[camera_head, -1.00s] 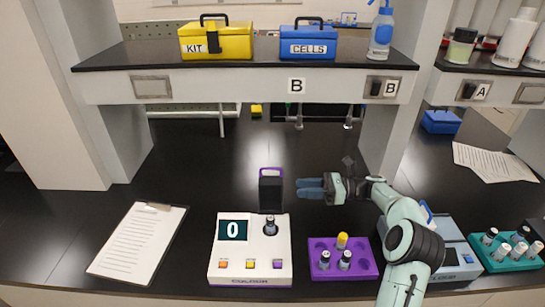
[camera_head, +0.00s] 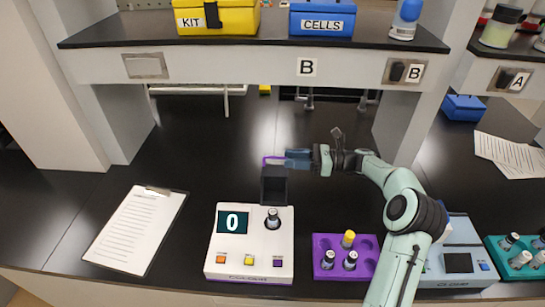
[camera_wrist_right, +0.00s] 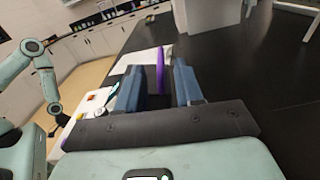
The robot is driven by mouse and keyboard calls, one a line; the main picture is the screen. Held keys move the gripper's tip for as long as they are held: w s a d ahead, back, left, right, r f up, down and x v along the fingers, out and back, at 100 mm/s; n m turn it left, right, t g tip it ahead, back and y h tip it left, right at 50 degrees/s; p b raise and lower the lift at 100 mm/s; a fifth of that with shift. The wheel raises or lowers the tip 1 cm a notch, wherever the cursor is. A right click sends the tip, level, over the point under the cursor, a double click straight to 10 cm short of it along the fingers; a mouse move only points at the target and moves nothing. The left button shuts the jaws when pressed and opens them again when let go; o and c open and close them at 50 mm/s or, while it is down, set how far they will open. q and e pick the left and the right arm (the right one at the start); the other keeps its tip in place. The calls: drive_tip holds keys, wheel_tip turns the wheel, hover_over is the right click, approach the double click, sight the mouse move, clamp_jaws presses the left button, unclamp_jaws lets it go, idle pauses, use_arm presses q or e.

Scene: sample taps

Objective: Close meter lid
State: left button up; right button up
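The meter (camera_head: 220,262) is a white box with a dark display reading 0 and a row of coloured buttons. A dark-capped vial (camera_head: 272,219) stands upright in its well. The meter's black lid (camera_head: 275,186) stands raised at the back, with a purple handle (camera_head: 265,160) on top. My right gripper (camera_head: 288,158) is beside the handle.
A purple rack (camera_head: 327,243) with several vials stands right of the meter, and a blue-grey device (camera_head: 452,247) is beyond it, partly behind my right arm. A clipboard (camera_head: 136,228) lies left. A shelf (camera_head: 240,66) spans above. The counter behind the meter is clear.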

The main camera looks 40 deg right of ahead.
sight(268, 157)
drive_tip(key=x, duration=0.6)
drive_tip(key=shift+w+a, duration=0.15)
drive_tip(key=shift+w, duration=0.1)
clamp_jaws()
